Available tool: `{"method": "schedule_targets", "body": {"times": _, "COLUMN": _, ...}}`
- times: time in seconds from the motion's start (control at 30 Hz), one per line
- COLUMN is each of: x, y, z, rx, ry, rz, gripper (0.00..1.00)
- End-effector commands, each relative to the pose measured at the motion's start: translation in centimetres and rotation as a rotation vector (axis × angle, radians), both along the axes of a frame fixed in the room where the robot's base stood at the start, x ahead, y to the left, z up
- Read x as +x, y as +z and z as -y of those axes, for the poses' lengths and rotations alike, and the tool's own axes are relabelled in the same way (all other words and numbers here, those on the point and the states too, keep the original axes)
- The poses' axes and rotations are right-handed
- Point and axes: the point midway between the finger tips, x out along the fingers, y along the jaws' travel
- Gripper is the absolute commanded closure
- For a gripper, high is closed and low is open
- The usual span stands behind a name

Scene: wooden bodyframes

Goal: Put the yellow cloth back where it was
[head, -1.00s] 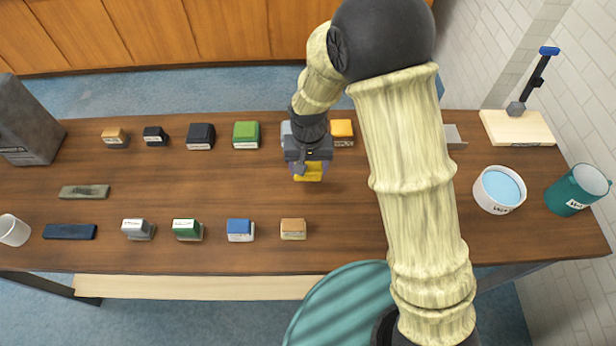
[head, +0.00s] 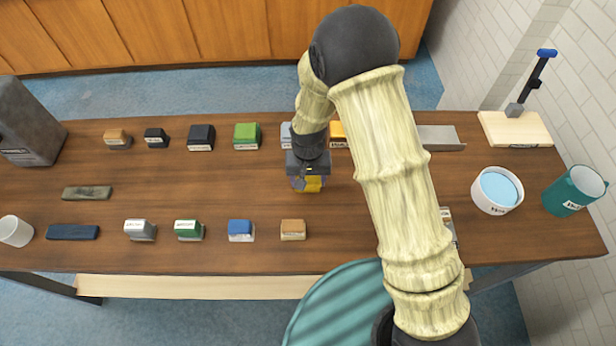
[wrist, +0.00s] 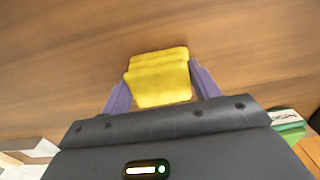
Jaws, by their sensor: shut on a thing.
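The yellow cloth (wrist: 158,78) is a folded pad between the two purple fingers of my gripper (wrist: 160,92) in the wrist view. In the head view the cloth (head: 312,184) shows below my gripper (head: 309,182), over the middle of the wooden table. My gripper is shut on the cloth. I cannot tell whether the cloth touches the table top. Another yellow-orange block (head: 337,131) stands in the back row, partly hidden behind my arm.
Labelled folded pieces stand in a back row, including a green one (head: 246,136), and a front row, including a blue one (head: 240,230). A white bowl (head: 497,191) and teal mug (head: 574,191) stand at right.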

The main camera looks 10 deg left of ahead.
Motion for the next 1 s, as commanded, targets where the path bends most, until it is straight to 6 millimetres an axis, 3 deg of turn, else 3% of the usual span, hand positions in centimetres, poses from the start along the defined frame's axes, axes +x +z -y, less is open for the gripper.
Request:
{"method": "schedule_targets", "body": {"times": 0.2, "x": 0.0, "y": -0.4, "z": 0.0, "rx": 0.0, "ry": 0.0, "rz": 0.0, "gripper": 0.6}}
{"method": "schedule_targets", "body": {"times": 0.23, "x": 0.0, "y": -0.4, "z": 0.0, "rx": 0.0, "ry": 0.0, "rz": 0.0, "gripper": 0.37}}
{"method": "schedule_targets", "body": {"times": 0.33, "x": 0.0, "y": -0.3, "z": 0.0, "rx": 0.0, "ry": 0.0, "rz": 0.0, "gripper": 0.17}}
{"method": "schedule_targets", "body": {"times": 0.77, "x": 0.0, "y": 0.3, "z": 0.0, "rx": 0.0, "ry": 0.0, "rz": 0.001, "gripper": 0.17}}
{"method": "schedule_targets", "body": {"times": 1.0, "x": 0.1, "y": 3.1, "z": -0.1, "rx": 0.002, "ry": 0.0, "rz": 0.004, "gripper": 0.17}}
